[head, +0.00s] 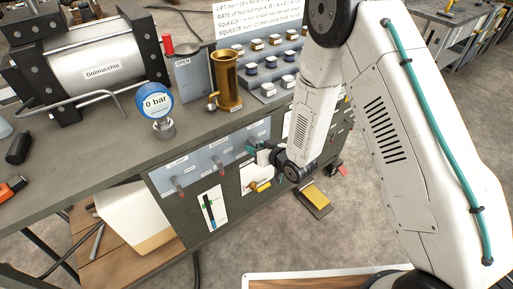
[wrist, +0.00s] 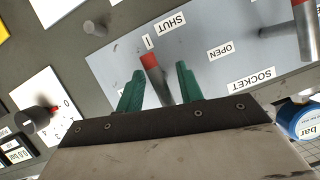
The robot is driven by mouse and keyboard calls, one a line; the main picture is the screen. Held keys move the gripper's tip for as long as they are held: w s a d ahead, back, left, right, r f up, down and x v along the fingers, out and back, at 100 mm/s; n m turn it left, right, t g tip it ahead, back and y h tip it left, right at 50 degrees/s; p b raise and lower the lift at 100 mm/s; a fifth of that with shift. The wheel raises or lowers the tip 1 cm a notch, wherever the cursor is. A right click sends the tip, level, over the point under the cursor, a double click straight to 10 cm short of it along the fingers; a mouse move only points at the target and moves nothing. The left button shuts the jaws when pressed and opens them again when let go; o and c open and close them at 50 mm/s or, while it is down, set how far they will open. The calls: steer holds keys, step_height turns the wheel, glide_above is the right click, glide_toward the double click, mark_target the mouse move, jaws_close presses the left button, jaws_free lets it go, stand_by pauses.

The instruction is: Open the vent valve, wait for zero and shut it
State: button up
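The vent lever with its red tip (wrist: 149,62) stands out of the grey valve panel, next to a SHUT label. My gripper (wrist: 158,85) has green fingers on either side of this lever, with gaps showing; the fingers are open. In the head view my gripper (head: 250,150) is at the right end of the panel (head: 203,170) on the bench front. The blue gauge (head: 154,101) on the bench reads 0 bar; part of it shows in the wrist view (wrist: 303,120). The VENT label is not readable in the wrist view.
The neighbouring socket lever (wrist: 304,30) stands to the right in the wrist view. A dark knob (wrist: 38,119) and a short grey peg (wrist: 96,27) stick out on the left. A brass cylinder (head: 227,80) and a large clamped cylinder (head: 97,66) stand on the bench.

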steer(key=shift+s, duration=0.1)
steer(key=v, duration=0.7)
steer(key=shift+s+d+r, duration=0.2)
